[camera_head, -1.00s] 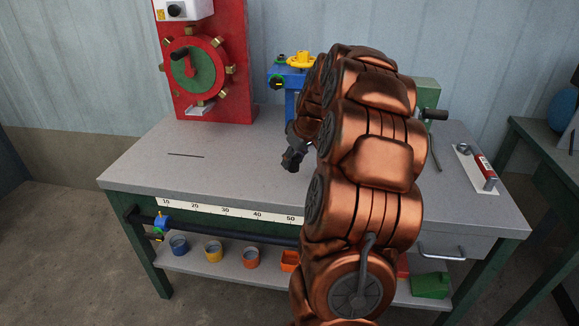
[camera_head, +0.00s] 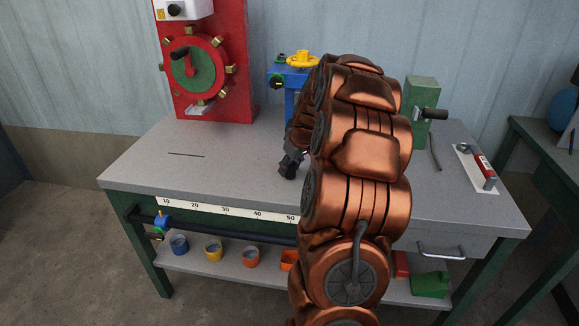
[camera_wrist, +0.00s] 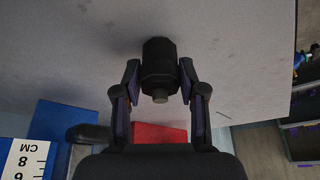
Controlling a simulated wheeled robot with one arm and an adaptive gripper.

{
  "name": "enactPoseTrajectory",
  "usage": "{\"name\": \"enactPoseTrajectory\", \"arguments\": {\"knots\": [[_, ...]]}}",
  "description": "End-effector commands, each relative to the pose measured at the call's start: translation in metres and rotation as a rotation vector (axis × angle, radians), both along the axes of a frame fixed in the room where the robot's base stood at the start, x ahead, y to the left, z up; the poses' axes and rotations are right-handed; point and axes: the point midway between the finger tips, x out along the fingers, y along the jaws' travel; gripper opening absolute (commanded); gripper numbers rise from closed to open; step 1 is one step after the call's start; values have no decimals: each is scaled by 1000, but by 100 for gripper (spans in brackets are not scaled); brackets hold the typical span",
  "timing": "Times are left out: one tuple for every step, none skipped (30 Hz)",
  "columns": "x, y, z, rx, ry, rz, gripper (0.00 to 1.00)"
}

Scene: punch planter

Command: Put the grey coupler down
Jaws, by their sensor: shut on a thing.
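The grey coupler (camera_wrist: 160,62), a dark stubby cylinder with a narrower end, is between the two fingers of my gripper (camera_wrist: 160,72) in the wrist view. The fingers press on it from both sides. Its far end is close to the grey bench top (camera_wrist: 80,55), with a dark shadow beside it; I cannot tell whether it touches. In the head view my gripper (camera_head: 290,165) is low over the middle of the bench, left of my arm.
A red stand with a handwheel (camera_head: 195,70) is at the back left. A blue valve with a yellow wheel (camera_head: 300,62) stands behind my gripper. A green block with a crank (camera_head: 420,95) is right of my arm. The bench's left part is clear except for a thin dark slot.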

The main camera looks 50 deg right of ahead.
Motion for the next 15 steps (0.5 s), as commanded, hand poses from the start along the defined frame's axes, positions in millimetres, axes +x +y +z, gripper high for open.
{"name": "enactPoseTrajectory", "arguments": {"knots": [[0, 0, -2, 0, 0, 0, 0], [0, 0, -3, 0, 0, 0, 0], [0, 0, -3, 0, 0, 0, 43], [0, 0, -2, 0, 0, 0, 46], [0, 0, -2, 0, 0, 0, 49], [0, 0, -2, 0, 0, 0, 53], [0, 0, -2, 0, 0, 0, 56], [0, 0, -2, 0, 0, 0, 59], [0, 0, -2, 0, 0, 0, 64], [0, 0, -2, 0, 0, 0, 66], [0, 0, -2, 0, 0, 0, 66], [0, 0, -2, 0, 0, 0, 66], [0, 0, -2, 0, 0, 0, 66], [0, 0, -2, 0, 0, 0, 66], [0, 0, -2, 0, 0, 0, 66]]}}
